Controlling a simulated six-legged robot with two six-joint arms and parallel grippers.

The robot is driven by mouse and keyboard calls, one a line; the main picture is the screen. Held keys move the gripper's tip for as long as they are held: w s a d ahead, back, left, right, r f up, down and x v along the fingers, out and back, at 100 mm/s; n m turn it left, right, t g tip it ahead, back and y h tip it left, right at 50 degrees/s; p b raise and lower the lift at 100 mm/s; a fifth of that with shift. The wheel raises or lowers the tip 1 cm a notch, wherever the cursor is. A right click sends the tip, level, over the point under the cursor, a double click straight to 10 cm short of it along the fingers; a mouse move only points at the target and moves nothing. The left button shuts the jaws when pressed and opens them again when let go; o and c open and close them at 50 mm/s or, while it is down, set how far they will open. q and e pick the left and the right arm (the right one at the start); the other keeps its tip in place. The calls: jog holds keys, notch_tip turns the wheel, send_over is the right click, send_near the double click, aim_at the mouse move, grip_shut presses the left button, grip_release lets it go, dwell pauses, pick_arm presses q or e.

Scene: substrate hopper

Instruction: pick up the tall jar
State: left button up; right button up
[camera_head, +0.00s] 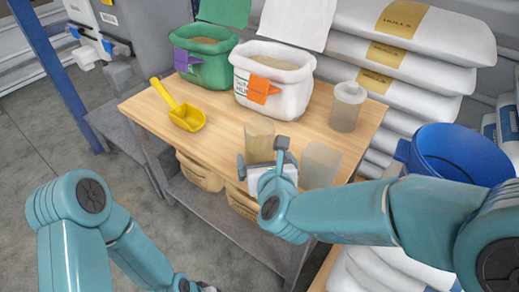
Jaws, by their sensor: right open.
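Three jar-like containers stand upright on the wooden bench top. The slim tan-filled jar (259,138) looks the tallest for its width and stands near the front edge. A frosted grey jar (320,165) stands to its right, and a lidded greyish jar (347,107) stands farther back. My right gripper (262,160) is open and empty, at the front of the tan jar. Its two dark fingers show to the left and right of the jar's lower part, which the gripper partly hides. My left arm is at the lower left; its fingers are out of the picture.
A yellow scoop (186,117) lies on the bench (222,133) at the left. A green bag (203,69) and a white bag (272,92) stand open at the back. A blue bucket (455,153) and stacked white sacks (420,65) are at the right.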

jog(key=shift+x, duration=0.8)
jog(key=x, duration=0.4)
jog(key=shift+w+f, duration=0.15)
jog(key=shift+w, duration=0.3)
jog(key=c, duration=1.1)
jog(key=shift+c, duration=0.2)
notch_tip(320, 180, up, 20)
jog(key=p, duration=0.8)
jog(key=shift+p, duration=0.4)
